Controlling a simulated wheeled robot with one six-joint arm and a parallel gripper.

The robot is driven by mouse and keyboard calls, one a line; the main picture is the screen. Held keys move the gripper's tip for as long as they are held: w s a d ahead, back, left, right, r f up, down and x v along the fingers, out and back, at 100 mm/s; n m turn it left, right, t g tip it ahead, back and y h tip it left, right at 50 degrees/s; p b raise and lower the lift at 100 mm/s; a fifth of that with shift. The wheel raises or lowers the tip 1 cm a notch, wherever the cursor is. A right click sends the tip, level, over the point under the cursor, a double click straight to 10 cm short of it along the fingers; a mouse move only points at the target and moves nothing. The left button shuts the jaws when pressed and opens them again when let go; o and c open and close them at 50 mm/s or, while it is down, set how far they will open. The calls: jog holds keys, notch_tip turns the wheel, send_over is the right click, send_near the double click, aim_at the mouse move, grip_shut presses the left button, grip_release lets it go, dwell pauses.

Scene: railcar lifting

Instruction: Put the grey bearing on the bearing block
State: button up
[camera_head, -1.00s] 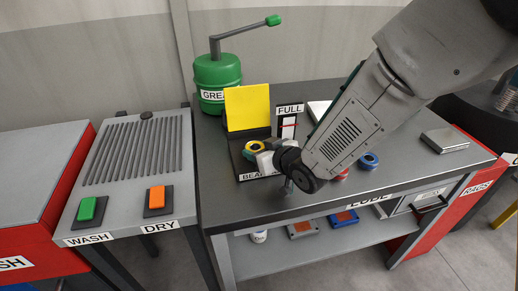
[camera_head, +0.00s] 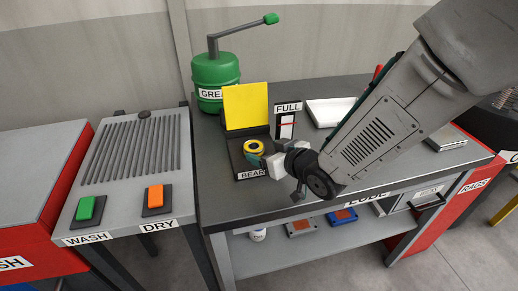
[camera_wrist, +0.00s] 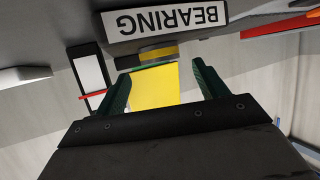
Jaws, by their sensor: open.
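The black bearing block (camera_head: 240,162), labelled BEARING, stands on the bench with an upright yellow panel (camera_head: 246,105) behind it. A yellow ring with a dark middle (camera_head: 254,146) sits on the block; I cannot tell whether it is the grey bearing. In the head view, my gripper (camera_head: 260,160) is beside the ring, at the block's right; contact is unclear.
A FULL gauge (camera_head: 287,122) stands right of the panel, close to my gripper. A white tray (camera_head: 328,111) lies behind my arm. A green grease pump (camera_head: 215,78) stands at back left. WASH and DRY buttons are further left.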

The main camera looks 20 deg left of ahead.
jog(key=s+d+r+m+h, duration=0.2)
jog(key=d+r+h, duration=0.1)
jog(key=d, duration=0.7)
jog(key=s+d+r+m+h, duration=0.1)
jog(key=d+r+m+h, duration=0.25)
jog(key=d, duration=0.75)
jog(key=s+d+r+m+h, duration=0.1)
jog(key=s+d+r+h, duration=0.15)
jog(key=d, duration=0.75)
jog(key=s+d+r+m+g+h, duration=0.1)
jog(key=s+d+r+m+g, duration=0.1)
jog(key=s, duration=0.7)
jog(key=s+d+r+m+g, duration=0.2)
jog(key=s+d+r+g, duration=0.1)
jog(key=s+d, duration=0.4)
jog(key=shift+s+d+r+g+h, duration=0.2)
jog(key=shift+s+d+g+h, duration=0.15)
jog(key=shift+s+g, duration=0.65)
jog(key=shift+s+t, duration=0.15)
jog(key=shift+t, duration=0.15)
